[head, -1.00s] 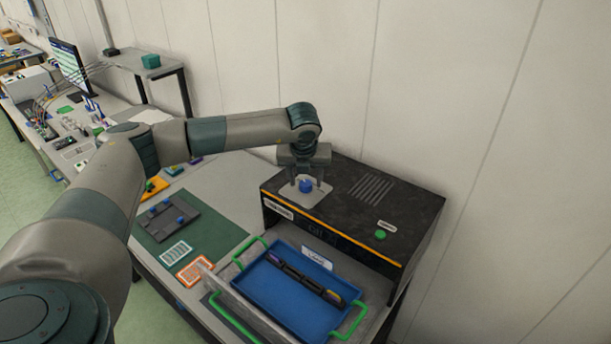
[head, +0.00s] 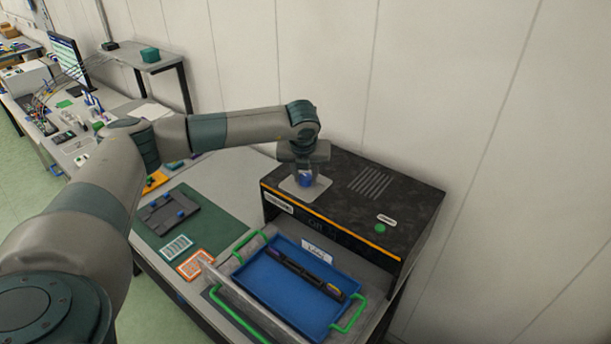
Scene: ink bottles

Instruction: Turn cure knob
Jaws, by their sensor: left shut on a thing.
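The blue cure knob (head: 305,179) stands on a light square plate (head: 290,190) on top of a black box-shaped machine (head: 345,215). My left gripper (head: 305,176) points down over the knob from above and is shut on it, with its fingers at the knob's sides. The gripper body hides the upper part of the knob. A green button (head: 380,228) sits on the machine's top near its right front edge. My right gripper is not in view.
A blue tray (head: 270,285) with green handles and a dark bar-like object (head: 305,274) sits before the machine's open front. A green mat (head: 218,222) lies left of the machine. A wall stands close behind.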

